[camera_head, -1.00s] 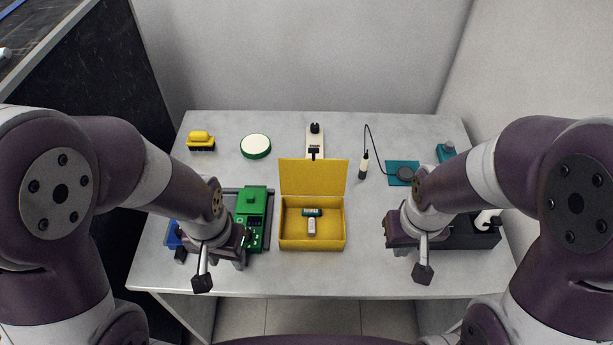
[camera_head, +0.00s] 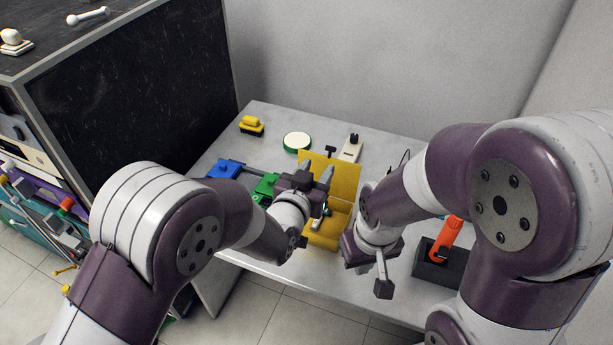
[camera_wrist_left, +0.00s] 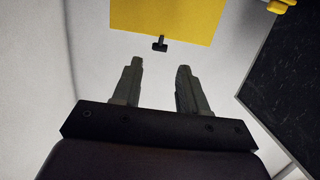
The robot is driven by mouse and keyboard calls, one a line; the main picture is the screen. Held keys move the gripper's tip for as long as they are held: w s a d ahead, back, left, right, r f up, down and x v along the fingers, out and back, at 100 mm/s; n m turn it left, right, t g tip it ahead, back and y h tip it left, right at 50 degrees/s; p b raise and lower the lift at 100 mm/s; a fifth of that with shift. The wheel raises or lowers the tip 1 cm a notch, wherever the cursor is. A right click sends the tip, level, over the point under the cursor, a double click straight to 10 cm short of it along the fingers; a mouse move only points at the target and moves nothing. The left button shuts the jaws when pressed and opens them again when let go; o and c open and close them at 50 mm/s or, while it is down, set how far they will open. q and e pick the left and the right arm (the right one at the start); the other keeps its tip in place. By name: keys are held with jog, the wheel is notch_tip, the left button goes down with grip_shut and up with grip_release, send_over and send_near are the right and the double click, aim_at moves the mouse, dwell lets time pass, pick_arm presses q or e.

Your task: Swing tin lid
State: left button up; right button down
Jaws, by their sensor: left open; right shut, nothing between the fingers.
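The yellow tin (camera_head: 325,241) stands on the table with its lid (camera_head: 344,175) raised at the back. A small black T-shaped tab (camera_head: 330,150) sticks up from the lid's top edge. My left gripper (camera_head: 325,188) is open and empty, in front of the raised lid and above the tin, hiding part of both. In the left wrist view, the lid (camera_wrist_left: 165,15) and its tab (camera_wrist_left: 160,45) lie just beyond the spread fingertips (camera_wrist_left: 160,66), apart from them.
A green device (camera_head: 265,187) and a blue block (camera_head: 224,168) are left of the tin. Behind are a yellow brush (camera_head: 251,126), a round green-and-white tin (camera_head: 297,142) and a white tool (camera_head: 351,148). An orange tool (camera_head: 446,238) stands in a black holder (camera_head: 436,273) at right.

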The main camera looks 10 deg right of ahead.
aim_at(330, 150)
pick_arm(q)
jog(key=b+x, duration=0.1)
jog(key=x, duration=0.6)
jog(key=shift+w+d, duration=0.2)
jog(key=shift+w, duration=0.15)
jog(key=shift+d, duration=0.1)
jog(key=c, duration=0.7)
jog(key=shift+f+v, duration=0.2)
jog(key=shift+v, duration=0.85)
jog(key=shift+f+v, duration=0.25)
jog(key=shift+v, duration=0.75)
jog(key=shift+s, duration=0.1)
